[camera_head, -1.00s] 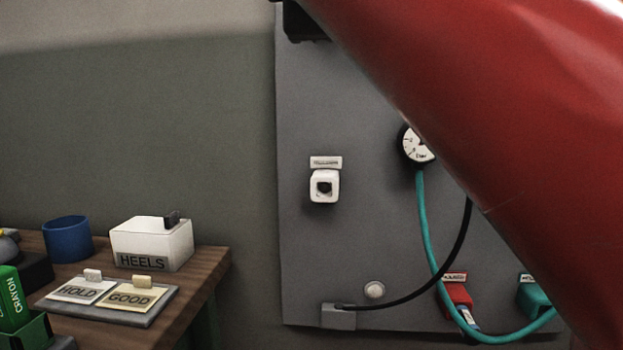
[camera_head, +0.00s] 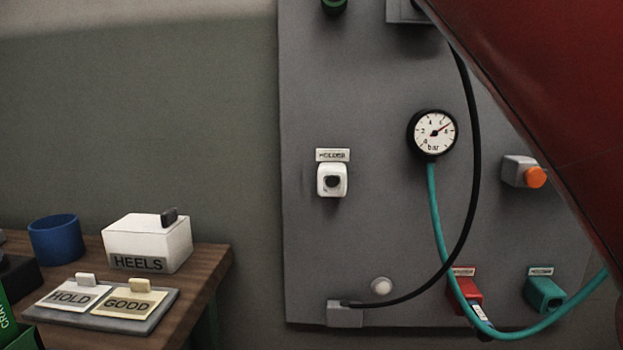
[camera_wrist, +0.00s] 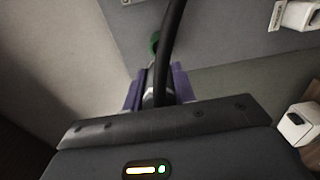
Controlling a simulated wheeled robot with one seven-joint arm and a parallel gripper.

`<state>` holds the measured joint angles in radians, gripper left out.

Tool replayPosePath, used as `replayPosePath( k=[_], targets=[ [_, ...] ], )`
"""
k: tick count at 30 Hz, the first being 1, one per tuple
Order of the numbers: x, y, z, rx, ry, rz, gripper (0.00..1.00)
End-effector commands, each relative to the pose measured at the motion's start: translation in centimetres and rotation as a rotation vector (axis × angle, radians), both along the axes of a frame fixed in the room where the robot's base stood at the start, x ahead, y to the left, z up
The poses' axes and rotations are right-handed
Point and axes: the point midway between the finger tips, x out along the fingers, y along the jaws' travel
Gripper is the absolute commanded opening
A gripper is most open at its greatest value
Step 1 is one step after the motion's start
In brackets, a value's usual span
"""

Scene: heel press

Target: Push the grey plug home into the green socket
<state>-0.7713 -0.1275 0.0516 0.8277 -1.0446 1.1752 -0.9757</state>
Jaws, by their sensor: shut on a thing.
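My gripper (camera_wrist: 157,80) shows in the wrist view with its purple fingers shut on the grey plug (camera_wrist: 149,93). The black cable (camera_wrist: 169,45) runs across the plug and hides much of it. A round green part (camera_wrist: 154,43), which looks like the green socket, is on the panel just beyond the plug. I cannot tell whether plug and socket touch. In the head view the green socket (camera_head: 334,5) is cut off by the top edge. My gripper and the plug are out of that view.
The grey panel (camera_head: 375,230) carries a white holder (camera_head: 331,180), a gauge (camera_head: 433,133), an orange button (camera_head: 536,177), red (camera_head: 465,296) and teal (camera_head: 545,294) fittings and a teal hose (camera_head: 437,220). A bench (camera_head: 212,262) with a white HEELS box (camera_head: 150,240) stands at left.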

Motion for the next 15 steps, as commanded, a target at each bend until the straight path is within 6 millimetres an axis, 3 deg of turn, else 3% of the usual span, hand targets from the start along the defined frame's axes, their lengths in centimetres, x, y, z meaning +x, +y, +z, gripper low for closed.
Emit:
replayPosePath(
  k=[15],
  targets=[
    [2.1,-0.2,0.0,0.001,0.000,-0.001,0.00]
  ],
)
